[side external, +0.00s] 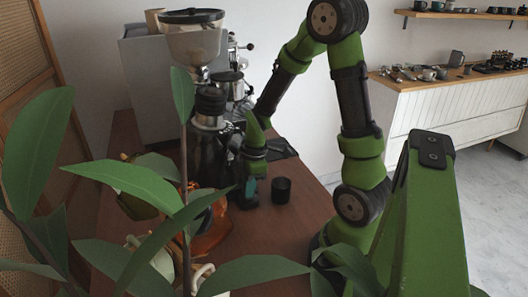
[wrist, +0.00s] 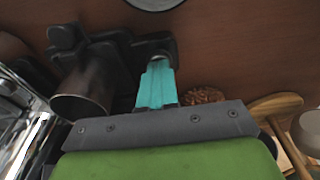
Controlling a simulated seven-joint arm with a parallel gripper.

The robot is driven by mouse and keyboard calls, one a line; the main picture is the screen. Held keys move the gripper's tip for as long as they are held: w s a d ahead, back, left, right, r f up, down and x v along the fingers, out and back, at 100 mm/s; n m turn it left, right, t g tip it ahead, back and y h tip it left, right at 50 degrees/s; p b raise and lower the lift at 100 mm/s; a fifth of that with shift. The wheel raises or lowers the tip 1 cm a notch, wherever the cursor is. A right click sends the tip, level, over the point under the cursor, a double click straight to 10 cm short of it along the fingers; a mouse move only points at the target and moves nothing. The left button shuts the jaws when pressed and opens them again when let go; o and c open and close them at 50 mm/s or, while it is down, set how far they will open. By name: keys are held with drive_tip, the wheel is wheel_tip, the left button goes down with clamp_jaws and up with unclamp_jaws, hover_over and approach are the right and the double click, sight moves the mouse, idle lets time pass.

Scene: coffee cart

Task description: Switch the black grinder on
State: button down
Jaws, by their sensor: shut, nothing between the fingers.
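The black grinder (side external: 208,155) stands on the brown cart top in the side view, with a clear hopper (side external: 193,42) on top. Leaves cover part of its body, and I cannot make out its switch. My gripper (side external: 251,190) points down just right of the grinder's lower body. In the wrist view my gripper (wrist: 158,65) has its teal fingers together, with nothing between them. The fingertips are close to a black part (wrist: 153,47), next to a dark cylinder (wrist: 88,90); these look like the grinder, but I cannot tell whether the fingers touch it.
A black cup (side external: 281,190) stands right of my gripper. Leafy plant stems fill the left foreground. A silver machine (side external: 150,85) stands behind the grinder. The wrist view shows brown beans (wrist: 204,95) and a wooden utensil (wrist: 268,107) at right. The cart top (side external: 265,235) has bare room in front.

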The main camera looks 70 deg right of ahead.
drive_tip(key=shift+f, duration=0.15)
drive_tip(key=shift+r, duration=2.8)
drive_tip(key=shift+s+f+m, duration=0.1)
drive_tip(key=shift+s+m, duration=0.05)
drive_tip(key=shift+m, duration=0.85)
drive_tip(key=shift+s+a+m, duration=0.15)
drive_tip(key=shift+a+m, duration=0.05)
drive_tip(key=shift+m, duration=0.7)
drive_tip(key=s+a+r+m+t, duration=0.2)
drive_tip(key=a+r+m+t, duration=0.1)
drive_tip(key=a+r, duration=0.3)
drive_tip(key=s+a+r+m+t, duration=0.2)
drive_tip(key=a+r+m, duration=0.4)
drive_tip(key=r, duration=0.4)
drive_tip(key=shift+s+a+t+y, duration=0.3)
drive_tip(key=shift+s+t+y, duration=0.1)
drive_tip(key=shift+t, duration=0.1)
